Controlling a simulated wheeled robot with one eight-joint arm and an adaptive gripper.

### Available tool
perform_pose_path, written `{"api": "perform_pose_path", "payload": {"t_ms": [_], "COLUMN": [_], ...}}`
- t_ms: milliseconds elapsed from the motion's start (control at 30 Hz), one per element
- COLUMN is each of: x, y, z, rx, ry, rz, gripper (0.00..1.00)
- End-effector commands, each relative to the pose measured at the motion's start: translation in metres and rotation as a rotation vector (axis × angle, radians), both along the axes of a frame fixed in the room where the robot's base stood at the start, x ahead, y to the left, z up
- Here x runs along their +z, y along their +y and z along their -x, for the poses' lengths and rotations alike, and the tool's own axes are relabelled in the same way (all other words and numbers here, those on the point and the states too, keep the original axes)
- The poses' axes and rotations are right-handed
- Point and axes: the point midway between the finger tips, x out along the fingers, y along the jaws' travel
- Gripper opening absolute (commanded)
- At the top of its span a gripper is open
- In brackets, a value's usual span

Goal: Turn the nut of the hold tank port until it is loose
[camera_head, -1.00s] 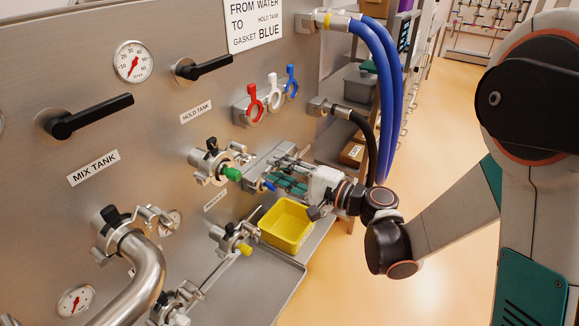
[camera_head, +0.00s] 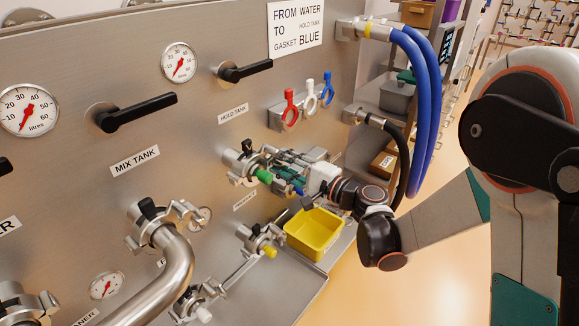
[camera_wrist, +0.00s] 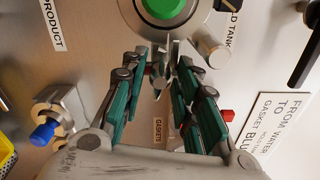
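The hold tank port (camera_head: 237,160) is a steel clamp fitting with a green cap (camera_head: 264,176), below the HOLD TANK label. In the wrist view the green cap (camera_wrist: 163,8) is at the top, inside the steel clamp ring. A small metal piece, seemingly the clamp's nut (camera_wrist: 163,62), shows between my fingertips. My gripper (camera_wrist: 162,68) points at the port, its green-padded fingers on either side of that piece. Whether they touch it is unclear. In the head view my gripper (camera_head: 270,155) is just right of the port, its fingertips partly hidden among the metal parts.
A yellow bin (camera_head: 314,233) stands on the ledge below my gripper. A lower port with a yellow cap (camera_head: 270,252) is beneath. Red, white and blue wrenches (camera_head: 309,95) hang above right. A black hose (camera_head: 404,165) and blue hoses (camera_head: 425,100) hang at right.

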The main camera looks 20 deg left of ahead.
Motion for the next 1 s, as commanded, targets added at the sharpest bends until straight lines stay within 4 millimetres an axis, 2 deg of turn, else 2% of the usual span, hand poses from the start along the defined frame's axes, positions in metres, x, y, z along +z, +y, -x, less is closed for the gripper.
{"api": "perform_pose_path", "payload": {"t_ms": [233, 333, 367, 567, 833, 867, 900, 1000], "x": [0.0001, 0.0, 0.0001, -0.0001, -0.0006, -0.0003, -0.0001, 0.0001], "y": [0.0009, 0.001, 0.001, 0.001, 0.001, 0.001, 0.001, 0.0009], "z": [-0.0001, 0.0, 0.0, 0.0, 0.0001, 0.0001, 0.0001, -0.0001], "rx": [0.001, 0.001, 0.001, 0.001, 0.001, 0.001, 0.001, 0.001], "ry": [0.0, 0.0, 0.0, -0.011, -0.194, -0.194, -0.193, -0.192], "rz": [0.0, 0.0, 0.0, 0.004, 0.08, 0.08, 0.08, 0.079], "gripper": [0.26, 0.04, 0.0, 0.0, 0.0, 0.2, 0.28, 0.28]}}
